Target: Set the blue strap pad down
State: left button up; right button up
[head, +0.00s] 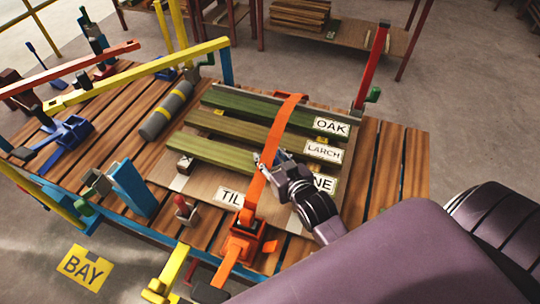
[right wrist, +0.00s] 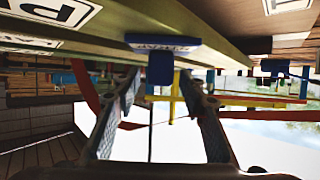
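The blue strap pad (right wrist: 160,66) shows in the right wrist view, with its labelled plate against the edge of a greenish board and its stem pointing down between my fingertips. My right gripper (right wrist: 160,82) is open, with a fingertip on either side of the stem and apparent gaps. In the head view my right gripper (head: 263,160) is beside the orange strap (head: 272,150), over the lower boards. The pad cannot be made out in the head view. My left gripper is not in view.
Green boards labelled OAK (head: 331,127) and LARCH (head: 323,151) lie on the slatted platform (head: 402,165). An orange ratchet (head: 243,240) is at the strap's near end. A red post (head: 372,65) stands behind; a grey cylinder (head: 167,111) lies left.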

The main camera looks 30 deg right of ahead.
jog(key=shift+r, duration=0.1)
jog(key=v, duration=1.2)
